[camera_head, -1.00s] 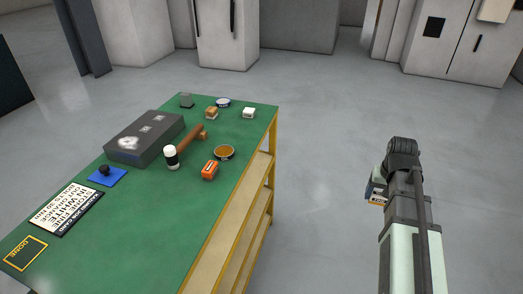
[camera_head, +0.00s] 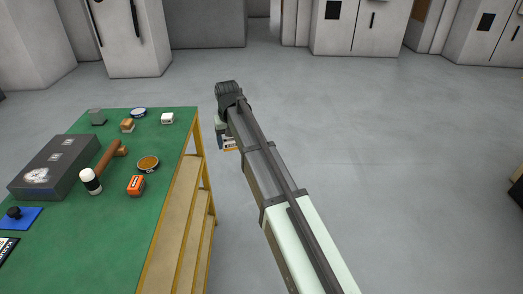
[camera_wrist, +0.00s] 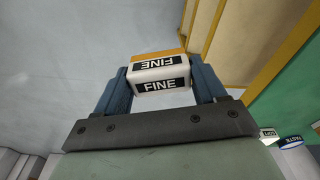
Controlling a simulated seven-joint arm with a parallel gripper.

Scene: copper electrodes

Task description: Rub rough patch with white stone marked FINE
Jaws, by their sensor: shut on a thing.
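The white stone marked FINE (camera_wrist: 160,72) is between the fingers of my gripper (camera_wrist: 160,84) in the wrist view, with black labels on two faces and an orange-tan strip behind it. In the head view, my gripper (camera_head: 227,138) is just off the right edge of the green bench, over the floor, and the stone is mostly hidden. The dark grey block (camera_head: 66,153) lies on the left of the bench with a pale, whitish rough patch (camera_head: 37,175) on its near part. The stone is well apart from the patch.
Open floor lies right of the bench.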

